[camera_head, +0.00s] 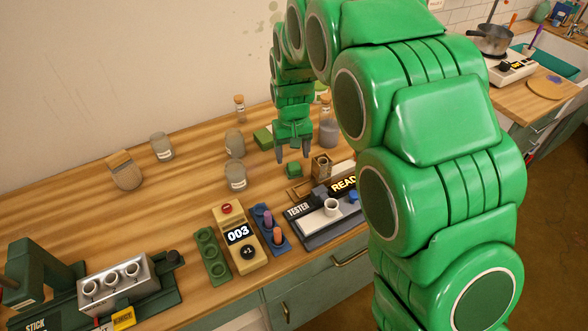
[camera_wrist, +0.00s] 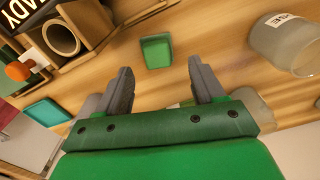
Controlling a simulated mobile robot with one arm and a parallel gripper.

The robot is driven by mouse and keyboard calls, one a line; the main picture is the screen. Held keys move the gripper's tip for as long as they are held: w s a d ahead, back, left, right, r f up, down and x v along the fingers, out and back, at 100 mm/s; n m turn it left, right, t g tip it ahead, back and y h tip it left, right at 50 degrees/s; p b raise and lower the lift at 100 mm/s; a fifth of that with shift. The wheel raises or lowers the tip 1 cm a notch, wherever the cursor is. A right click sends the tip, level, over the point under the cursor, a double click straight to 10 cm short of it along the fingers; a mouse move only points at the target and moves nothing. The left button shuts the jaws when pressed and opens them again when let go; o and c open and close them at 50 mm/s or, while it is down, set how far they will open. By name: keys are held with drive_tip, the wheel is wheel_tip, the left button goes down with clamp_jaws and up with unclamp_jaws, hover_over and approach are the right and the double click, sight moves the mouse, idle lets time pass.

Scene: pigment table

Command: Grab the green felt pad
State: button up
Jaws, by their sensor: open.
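A small green block (camera_head: 294,170), which looks like the felt pad, lies on the wooden table just below my gripper (camera_head: 293,153). In the wrist view the same green pad (camera_wrist: 156,51) lies a little beyond the fingertips, between their lines. My gripper (camera_wrist: 161,75) points down, with its two grey fingers apart and nothing between them. The fingers do not appear to touch the pad. A larger green block (camera_head: 264,137) lies farther back, to the left of my gripper.
A wooden holder (camera_head: 320,166) stands close to the pad's right, with the tester (camera_head: 322,212) in front. Glass jars (camera_head: 235,177) stand to the left, and a stoppered bottle (camera_head: 328,130) at the back right. The table's left part has free room.

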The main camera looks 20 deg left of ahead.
sight(294, 165)
drive_tip(key=shift+w+d+f, duration=0.15)
drive_tip(key=shift+f, duration=2.3)
drive_tip(key=c, duration=1.1)
